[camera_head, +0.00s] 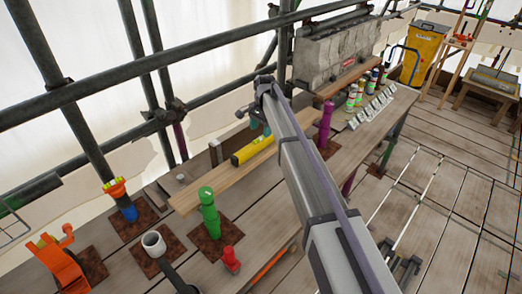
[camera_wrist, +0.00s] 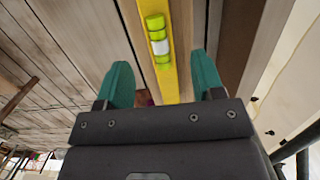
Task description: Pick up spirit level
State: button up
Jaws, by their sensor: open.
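The yellow spirit level (camera_head: 252,150) lies on a wooden plank in the head view, partly hidden behind my arm. In the wrist view the spirit level (camera_wrist: 169,75) runs between my two teal fingers, with yellow-green vials and a white middle part showing. My gripper (camera_wrist: 160,78) is open, with a finger on each side of the level and a gap to both. In the head view my gripper (camera_head: 257,125) is small and partly hidden, just above and behind the level. I cannot tell its exact height over it.
A green post (camera_head: 209,212) and a purple post (camera_head: 325,125) stand near the plank (camera_head: 205,190). Several spray cans stand farther right, before a concrete block (camera_head: 335,48). Scaffold tubes cross behind. An orange clamp (camera_head: 58,262) and a grey cup (camera_head: 153,243) are at lower left.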

aim_at(260, 140)
jog(key=shift+s+a+f+b, duration=0.1)
jog(key=shift+f+b, duration=0.05)
jog(key=shift+f, duration=0.35)
jog(key=shift+s+a+f+b, duration=0.1)
jog(key=shift+f+b, duration=0.05)
jog(key=shift+f, duration=0.35)
jog(key=shift+r, duration=0.1)
jog(key=shift+w+d+f, duration=0.1)
jog(key=shift+d+f, duration=0.05)
jog(key=shift+f, duration=0.1)
jog(key=f+b, duration=0.5)
jog(key=shift+a, duration=0.2)
jog(key=shift+r, duration=0.3)
grip_shut()
